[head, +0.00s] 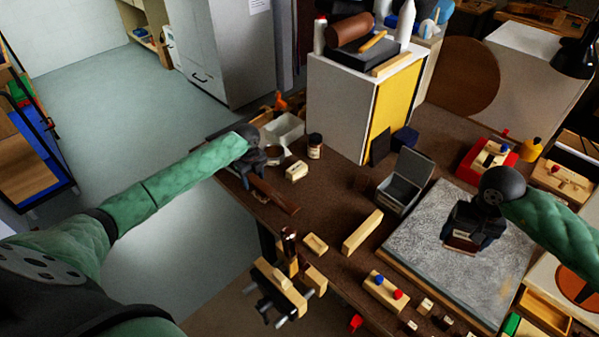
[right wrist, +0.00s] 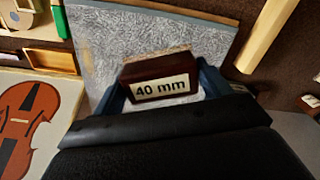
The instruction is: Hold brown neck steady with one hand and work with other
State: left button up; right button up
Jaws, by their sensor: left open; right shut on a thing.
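A long brown piece (head: 276,198), which looks like the neck, lies at the bench's left edge in the head view. My left gripper (head: 250,178) is open at its far end; I cannot tell whether the fingers are around it or touching it. My right gripper (head: 466,244) is shut on a dark red-brown block labelled "40 mm" (head: 460,246), over the grey slab. The right wrist view shows the block (right wrist: 160,89) between the blue-grey fingers of the gripper (right wrist: 163,88), with a thin tan layer along its far edge. I cannot tell whether the block touches the slab.
The grey speckled slab (head: 425,245) fills the bench's right part. An open grey box (head: 408,180) stands behind it. A wooden vise (head: 283,283) hangs at the front edge. A pale bar (head: 362,231), a small jar (head: 315,146) and a red tray (head: 487,160) are also on the bench.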

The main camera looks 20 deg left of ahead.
pick_arm(q)
jog(key=shift+s+r, duration=0.1)
jog(key=shift+r, duration=0.05)
jog(key=shift+c, duration=1.3)
jog(key=c, duration=0.9)
jog(key=shift+r+p, duration=0.2)
jog(key=shift+p, duration=0.25)
